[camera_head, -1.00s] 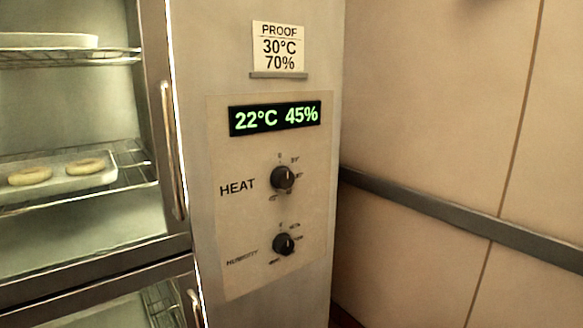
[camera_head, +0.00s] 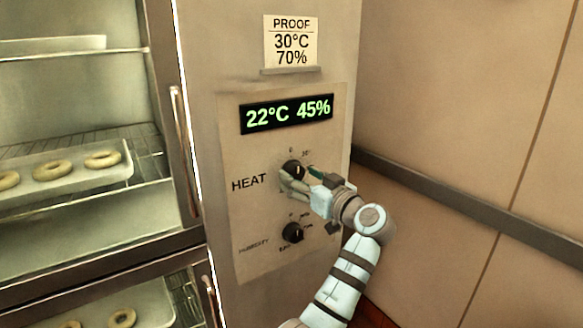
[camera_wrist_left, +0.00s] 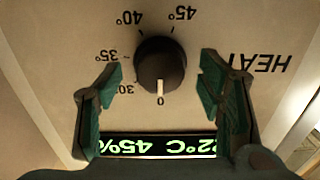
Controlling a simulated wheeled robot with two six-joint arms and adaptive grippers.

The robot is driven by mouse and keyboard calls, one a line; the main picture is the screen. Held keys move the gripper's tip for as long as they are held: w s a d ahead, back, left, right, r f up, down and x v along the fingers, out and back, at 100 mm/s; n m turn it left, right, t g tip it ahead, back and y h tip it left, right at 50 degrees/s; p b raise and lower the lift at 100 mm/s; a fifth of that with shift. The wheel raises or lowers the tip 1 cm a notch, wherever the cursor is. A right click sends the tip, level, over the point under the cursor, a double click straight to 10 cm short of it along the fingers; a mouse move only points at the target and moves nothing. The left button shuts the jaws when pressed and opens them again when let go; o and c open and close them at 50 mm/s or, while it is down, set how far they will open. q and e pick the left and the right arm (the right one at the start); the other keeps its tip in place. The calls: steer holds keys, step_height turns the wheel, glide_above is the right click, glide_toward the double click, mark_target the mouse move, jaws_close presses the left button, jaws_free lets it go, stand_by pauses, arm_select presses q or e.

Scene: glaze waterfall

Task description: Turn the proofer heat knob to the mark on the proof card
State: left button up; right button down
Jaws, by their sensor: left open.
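The black heat knob (camera_head: 293,168) is on the proofer's control panel, beside the word HEAT. In the left wrist view, which is upside down, the knob (camera_wrist_left: 160,62) has its white pointer at 0; marks of 30, 35, 40 and 45 degrees ring it. My left gripper (camera_head: 299,180) is in front of the knob, partly covering it. In the wrist view its green-padded fingers are open, one on either side of the knob, with gaps between. The proof card (camera_head: 291,42) reads 30°C, 70%. My right gripper is not in view.
The green display (camera_head: 287,113) above the knob reads 22°C 45%. The humidity knob (camera_head: 292,233) is just below my gripper. A door handle (camera_head: 184,150) stands left of the panel. A wall with a dark rail (camera_head: 440,193) is at the right.

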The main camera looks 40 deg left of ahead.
arm_select(q)
steer(key=shift+w+a, duration=0.1)
steer(key=shift+a, duration=0.55)
steer(key=shift+d, duration=0.2)
steer(key=shift+d, duration=0.1)
steer(key=shift+c, duration=1.2)
steer(key=shift+r, duration=0.1)
steer(key=c, duration=1)
steer(key=shift+o, duration=0.2)
